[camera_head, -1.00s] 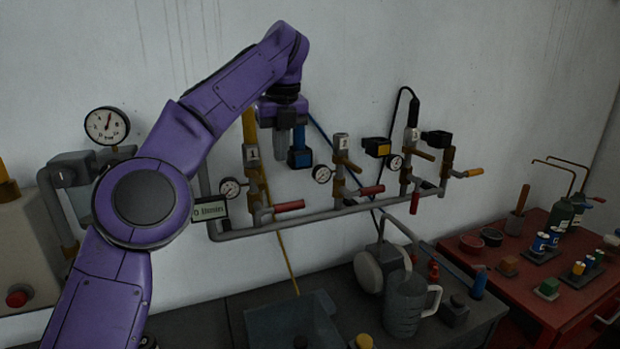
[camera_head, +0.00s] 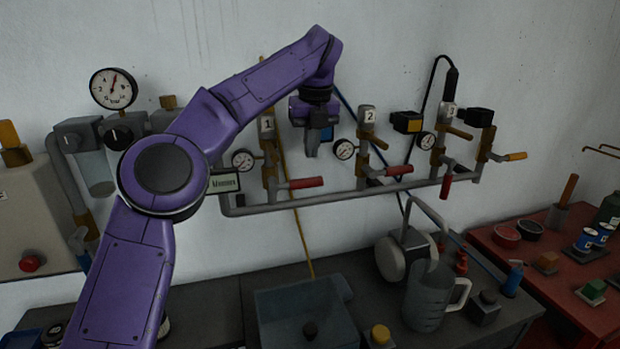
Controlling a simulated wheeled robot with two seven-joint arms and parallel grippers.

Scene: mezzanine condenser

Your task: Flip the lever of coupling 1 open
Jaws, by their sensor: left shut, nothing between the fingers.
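Coupling 1 (camera_head: 269,152) is a brass fitting on the wall piping under a white tag marked 1 (camera_head: 267,125). A red-handled lever (camera_head: 306,183) sticks out to the right low on its branch. A separate brass lever at coupling 1 cannot be made out clearly. My left gripper (camera_head: 312,150) points down, shut and empty, to the right of the coupling and above the red handle. It looks apart from both, though depth is hard to judge. My left forearm crosses the view left of the coupling. My right gripper is not in view.
Coupling 2 (camera_head: 364,150) and coupling 3 (camera_head: 439,140) stand further right, with gauges beside them. A grey pipe (camera_head: 340,199) runs below. A yellow hose (camera_head: 301,235) hangs near coupling 1. A clear jug (camera_head: 427,300) and a basin (camera_head: 305,310) are on the bench.

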